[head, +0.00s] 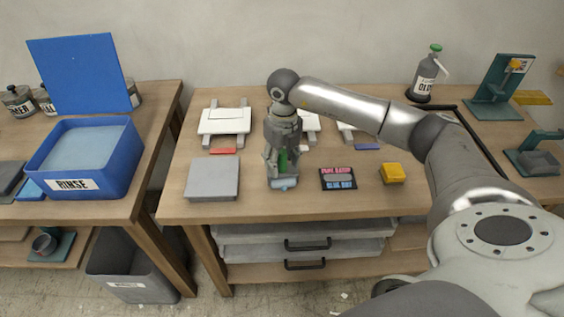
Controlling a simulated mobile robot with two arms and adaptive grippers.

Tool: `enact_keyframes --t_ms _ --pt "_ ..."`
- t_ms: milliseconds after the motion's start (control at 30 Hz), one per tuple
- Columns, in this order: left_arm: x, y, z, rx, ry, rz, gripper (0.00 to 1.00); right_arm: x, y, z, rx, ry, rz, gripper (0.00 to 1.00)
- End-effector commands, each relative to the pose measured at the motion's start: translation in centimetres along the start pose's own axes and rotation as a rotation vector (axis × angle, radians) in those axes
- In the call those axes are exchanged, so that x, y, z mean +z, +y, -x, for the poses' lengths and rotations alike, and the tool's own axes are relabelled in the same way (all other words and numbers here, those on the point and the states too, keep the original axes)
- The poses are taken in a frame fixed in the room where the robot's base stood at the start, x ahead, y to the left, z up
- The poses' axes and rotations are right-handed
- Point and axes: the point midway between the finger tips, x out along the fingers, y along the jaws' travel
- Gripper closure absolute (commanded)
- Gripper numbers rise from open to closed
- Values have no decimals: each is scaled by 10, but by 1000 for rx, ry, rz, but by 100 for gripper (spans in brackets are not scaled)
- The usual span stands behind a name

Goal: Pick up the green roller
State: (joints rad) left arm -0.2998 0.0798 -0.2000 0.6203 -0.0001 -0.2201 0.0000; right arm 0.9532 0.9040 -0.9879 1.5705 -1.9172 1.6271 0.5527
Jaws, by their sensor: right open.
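The green roller (283,161) shows as a green upright part between the fingers of my right gripper (282,165). Below it is a pale blue-grey base or tray (284,184) on the middle table. My right gripper points down over the roller, with its fingers on either side of the green part. The gripper is open; whether a finger touches the roller cannot be told. The gripper hides much of the roller. My left gripper is not in view.
A grey slab (213,179) lies left of the gripper. A dark lettered plate (338,179) and a yellow block (393,173) lie to its right. White stands (224,121) are behind. A blue RINSE tub (118,172) stands on the left table, a bottle (425,78) at back right.

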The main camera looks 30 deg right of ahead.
Motion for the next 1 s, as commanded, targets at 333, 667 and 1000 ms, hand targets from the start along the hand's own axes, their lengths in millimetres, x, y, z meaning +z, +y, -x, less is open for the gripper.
enact_keyframes --t_ms 333,667,1000 --pt "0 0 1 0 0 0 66 0 1 -8 1 0 2 55" --pt "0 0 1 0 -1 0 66 0 0 -7 1 0 2 98" --pt "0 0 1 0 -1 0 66 0 0 -5 1 -2 1 100"
